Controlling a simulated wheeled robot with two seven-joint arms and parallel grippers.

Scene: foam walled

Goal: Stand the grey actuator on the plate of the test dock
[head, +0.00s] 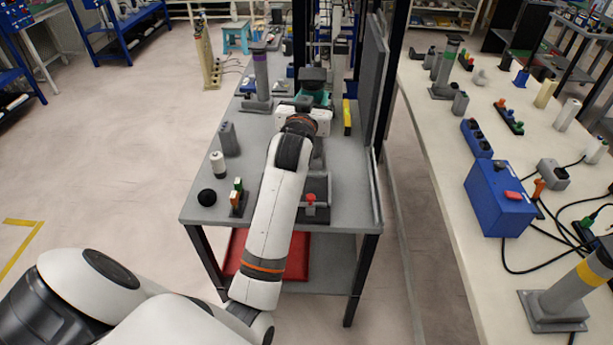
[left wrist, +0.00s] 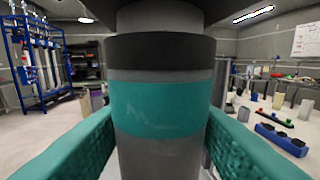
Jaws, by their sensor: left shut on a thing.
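My left gripper (head: 312,97) is over the far half of the grey table, at the end of my white arm. In the left wrist view its two teal pads are on either side of an upright grey cylinder, the actuator (left wrist: 160,150), with a teal band and a dark collar. The gripper is shut on it. In the head view only its dark top (head: 312,74) shows clearly; my wrist hides the rest. Its lower end is hidden, so I cannot tell whether it touches anything. I cannot make out the test dock for certain. My right gripper does not show.
A purple-banded post on a base (head: 261,75) stands left of the gripper on the grey table (head: 255,130). A dark upright panel (head: 374,90) edges its right side. Small parts, including a black ball (head: 207,197), lie nearer. A cluttered white bench (head: 455,190) is at right.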

